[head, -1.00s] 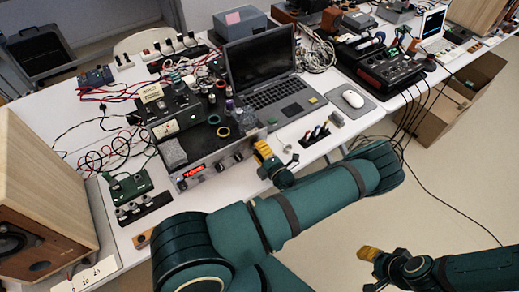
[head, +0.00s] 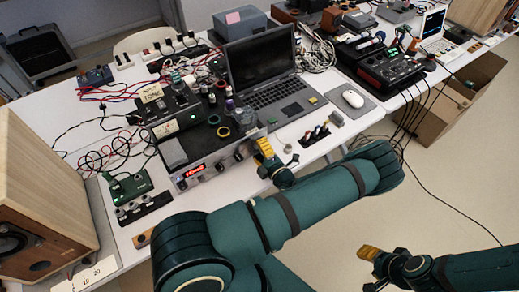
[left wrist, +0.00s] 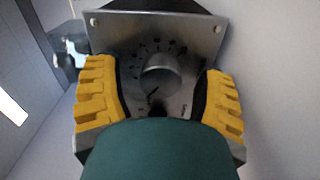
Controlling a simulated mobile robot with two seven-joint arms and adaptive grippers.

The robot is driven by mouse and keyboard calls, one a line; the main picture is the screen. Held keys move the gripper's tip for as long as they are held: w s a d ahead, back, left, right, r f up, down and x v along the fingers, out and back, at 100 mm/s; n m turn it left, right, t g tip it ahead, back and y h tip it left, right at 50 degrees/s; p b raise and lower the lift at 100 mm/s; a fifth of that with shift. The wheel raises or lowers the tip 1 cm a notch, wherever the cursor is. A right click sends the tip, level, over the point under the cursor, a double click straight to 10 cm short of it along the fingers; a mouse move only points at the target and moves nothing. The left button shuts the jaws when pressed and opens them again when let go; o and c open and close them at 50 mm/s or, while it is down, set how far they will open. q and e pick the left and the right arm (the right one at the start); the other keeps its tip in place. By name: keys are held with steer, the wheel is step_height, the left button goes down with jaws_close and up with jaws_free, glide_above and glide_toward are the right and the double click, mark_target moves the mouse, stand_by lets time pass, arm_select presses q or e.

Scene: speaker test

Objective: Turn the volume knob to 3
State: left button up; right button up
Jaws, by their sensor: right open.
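The volume knob (left wrist: 160,75) is a round silver knob on a metal panel (left wrist: 205,32) in the left wrist view. Dark scale marks and numbers, too blurred to read, ring it. A dark pointer line shows at its lower left. My left gripper (left wrist: 160,100) has its yellow fingers on either side of the knob, with gaps to both. In the head view my left gripper (head: 264,153) is at the right end of the silver amplifier front (head: 208,170), hiding the knob there. My right gripper (head: 369,254) is open and empty over the floor.
A wooden speaker (head: 40,185) stands at the left. Cables clutter the table.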

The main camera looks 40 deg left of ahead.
arm_select(q)
steer(key=v, duration=1.2)
stand_by(0.3)
steer(key=s+f+n+g+h, duration=0.4)
steer(key=s+n+g, duration=0.4)
steer(key=s+n, duration=0.15)
steer(key=s+d+f+n+g+h, duration=0.35)
steer(key=s+d+n+h, duration=0.55)
steer(key=n, duration=0.4)
steer(key=w+d+r+n+t+h, duration=0.3)
steer(key=w+d+n+h, duration=0.1)
steer(key=d+n+h, duration=0.35)
steer(key=w+r+n+t, duration=0.4)
steer(key=w+n, duration=0.4)
steer(key=n, duration=0.4)
steer(key=shift+w+a+r+t+h, duration=0.2)
steer(key=shift+r+t+h, duration=0.2)
steer(key=shift+t, duration=0.35)
